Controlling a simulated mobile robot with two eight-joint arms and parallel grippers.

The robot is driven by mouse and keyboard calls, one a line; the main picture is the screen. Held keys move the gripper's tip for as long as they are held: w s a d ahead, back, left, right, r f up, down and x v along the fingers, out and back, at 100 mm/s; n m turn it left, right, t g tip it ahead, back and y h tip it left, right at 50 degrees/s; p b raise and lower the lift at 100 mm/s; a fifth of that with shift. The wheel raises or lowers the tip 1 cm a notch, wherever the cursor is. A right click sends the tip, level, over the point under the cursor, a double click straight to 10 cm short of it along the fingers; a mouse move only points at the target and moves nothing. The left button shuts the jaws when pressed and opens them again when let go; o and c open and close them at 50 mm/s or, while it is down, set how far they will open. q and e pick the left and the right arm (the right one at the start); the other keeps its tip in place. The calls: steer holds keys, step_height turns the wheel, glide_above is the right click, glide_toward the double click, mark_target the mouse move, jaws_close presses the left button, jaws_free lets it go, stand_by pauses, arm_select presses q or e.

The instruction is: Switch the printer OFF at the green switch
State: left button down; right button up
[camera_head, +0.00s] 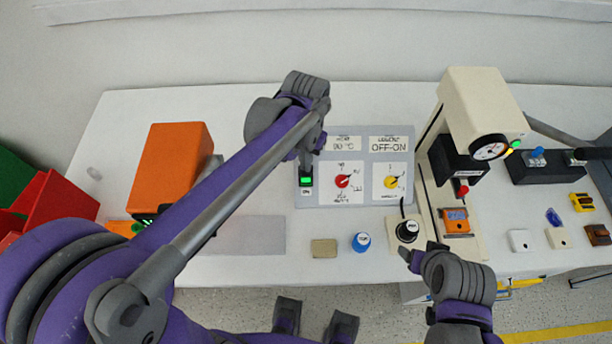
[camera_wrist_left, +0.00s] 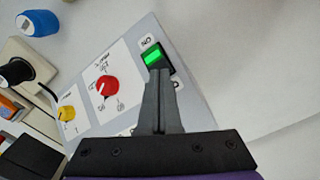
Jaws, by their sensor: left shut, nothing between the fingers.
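The green switch (camera_head: 306,181) is a lit green rocker in a black frame on the left side of a grey control panel (camera_head: 378,146). It also shows in the left wrist view (camera_wrist_left: 153,57), right at the tips of my left gripper (camera_wrist_left: 158,74). The fingers are shut with nothing between them and cover part of the switch's black frame. Whether they touch the rocker I cannot tell. In the head view my left gripper (camera_head: 307,160) is just above the switch. My right gripper (camera_head: 418,256) is at the front edge of the table, near a black knob; its jaw state is unclear.
A red dial (camera_head: 342,181) and a yellow dial (camera_head: 391,182) are on the same panel. A beige press with a gauge (camera_head: 487,147) stands to the right. An orange box (camera_head: 172,165) stands to the left. A blue cap (camera_head: 361,242) and a black knob (camera_head: 407,231) are in front.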

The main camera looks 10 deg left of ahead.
arm_select(q)
step_height(320, 180, up, 7)
steer(key=p, duration=0.4)
arm_select(e)
steer(key=r, duration=0.1)
steer(key=w+r, duration=0.1)
steer(key=r, duration=0.3)
steer(key=shift+w+r, duration=0.15)
steer(key=shift+w, duration=0.25)
arm_select(q)
steer(key=shift+s+f, duration=0.1)
arm_select(e)
steer(key=shift+s, duration=0.1)
